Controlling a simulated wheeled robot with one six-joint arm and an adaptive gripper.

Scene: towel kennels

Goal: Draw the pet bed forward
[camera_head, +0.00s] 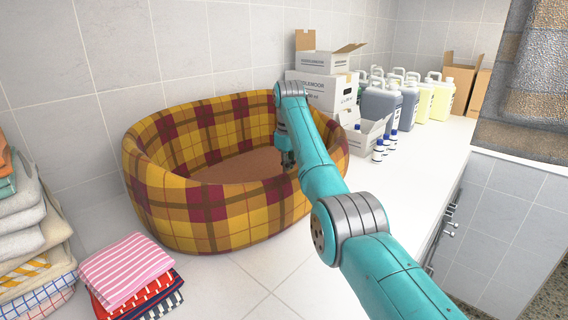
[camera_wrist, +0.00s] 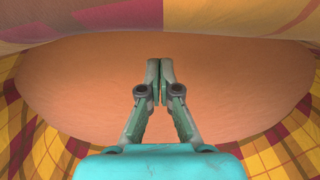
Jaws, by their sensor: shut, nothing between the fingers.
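The pet bed (camera_head: 205,215) is a round plaid bed in yellow, brown and dark red with a brown cushion inside. It stands on the white tiled counter against the wall, left of centre in the head view. My gripper (camera_head: 288,160) reaches over its right side, pointing down by the inner side of the near right rim. In the wrist view my gripper (camera_wrist: 160,82) is shut and empty, with the orange-brown cushion (camera_wrist: 230,100) beneath and the plaid wall around. I cannot tell whether the fingers touch the rim or cushion.
Folded towels (camera_head: 125,270) lie close to the bed's front left, beside a taller towel stack (camera_head: 25,225). Cardboard boxes (camera_head: 322,88), small bottles (camera_head: 379,150) and several jugs (camera_head: 440,98) stand behind on the right. The counter in front of the bed (camera_head: 235,285) is clear.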

